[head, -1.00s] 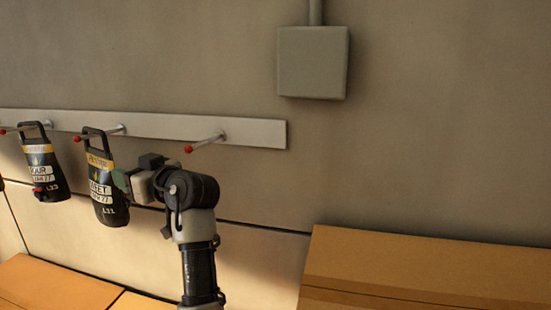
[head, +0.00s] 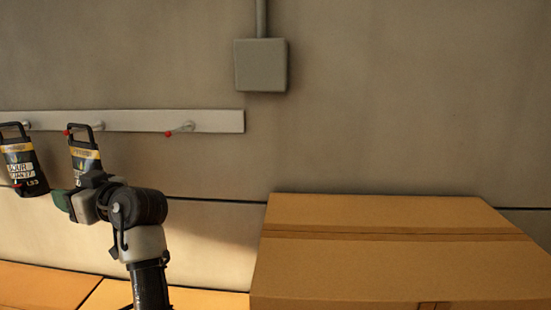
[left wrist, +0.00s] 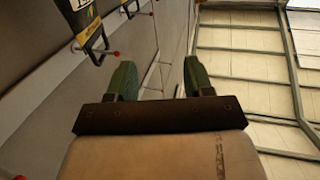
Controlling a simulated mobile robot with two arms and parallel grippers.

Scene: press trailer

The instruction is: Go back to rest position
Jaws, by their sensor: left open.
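My left gripper (head: 68,203) is at the lower left of the head view, in front of and below a black labelled pouch (head: 86,160). That pouch hangs by its loop handle from a wall peg, its lower part hidden by my gripper. In the left wrist view the two green fingers of my left gripper (left wrist: 160,80) are apart with nothing between them. A pouch with its handle (left wrist: 95,40) hangs beyond them at upper left. My right gripper is not in view.
A pale rail (head: 215,121) on the wall carries red-tipped pegs; the rightmost peg (head: 180,129) is empty. Another black pouch (head: 24,168) hangs at far left. A large cardboard box (head: 390,250) fills the lower right. A grey wall box (head: 260,65) is above.

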